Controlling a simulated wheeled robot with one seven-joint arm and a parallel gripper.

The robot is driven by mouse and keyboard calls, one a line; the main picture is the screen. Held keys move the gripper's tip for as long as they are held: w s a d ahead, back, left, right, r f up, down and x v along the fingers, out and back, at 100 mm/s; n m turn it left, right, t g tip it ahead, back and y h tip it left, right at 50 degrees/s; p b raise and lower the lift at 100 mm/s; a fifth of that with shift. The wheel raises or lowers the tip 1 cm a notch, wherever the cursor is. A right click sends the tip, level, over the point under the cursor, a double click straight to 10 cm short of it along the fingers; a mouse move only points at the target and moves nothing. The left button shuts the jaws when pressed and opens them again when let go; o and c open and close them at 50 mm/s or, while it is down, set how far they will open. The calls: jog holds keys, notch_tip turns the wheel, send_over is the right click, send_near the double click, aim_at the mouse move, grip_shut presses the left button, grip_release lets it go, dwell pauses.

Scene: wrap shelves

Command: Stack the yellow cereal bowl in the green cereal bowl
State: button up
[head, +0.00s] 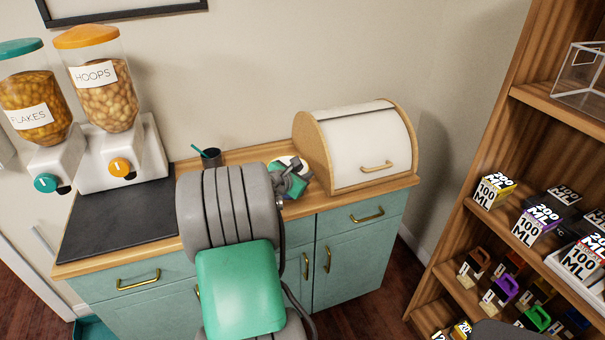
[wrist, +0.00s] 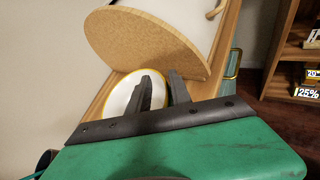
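A white bowl with a yellow rim (wrist: 122,92) sits on the wooden counter beside the bread box. In the head view, part of this bowl (head: 285,160) shows behind my gripper (head: 291,178). In the wrist view, my gripper (wrist: 161,80) has its two dark fingers apart, with a gap between them. One finger overlaps the inside of the bowl and the other is past its right rim; I cannot tell whether they touch it. I cannot make out a green bowl in either view; my arm hides part of the counter.
The bread box (head: 362,148) stands close to the right of the bowl. A dark cup (head: 211,158) with a teal stick stands to its left. A wooden shelf (head: 470,215) with small boxes is at right.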

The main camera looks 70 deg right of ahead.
jog(key=v, duration=1.2)
jog(key=w+a+f+m+t+y, duration=0.1)
jog(key=w+a+m+t+y, duration=0.2)
jog(key=a, duration=0.5)
jog(key=w+a+f+m+y, duration=0.1)
jog(key=w+a+m+y, duration=0.1)
jog(key=w+a, duration=0.5)
jog(key=w+a+f+m+t+y, duration=0.2)
jog(key=w+a+m, duration=0.1)
jog(key=a, duration=0.6)
jog(key=s+a+m+y, duration=0.2)
jog(key=a+y, duration=0.1)
jog(key=a, duration=0.8)
jog(key=s+a+m+g+y, duration=0.1)
jog(key=s+a+m+y, duration=0.2)
jog(key=a, duration=0.8)
jog(key=shift+m+b, duration=0.3)
jog(key=shift+b, duration=0.05)
jog(key=shift+s+f, duration=0.1)
jog(key=shift+f, duration=0.05)
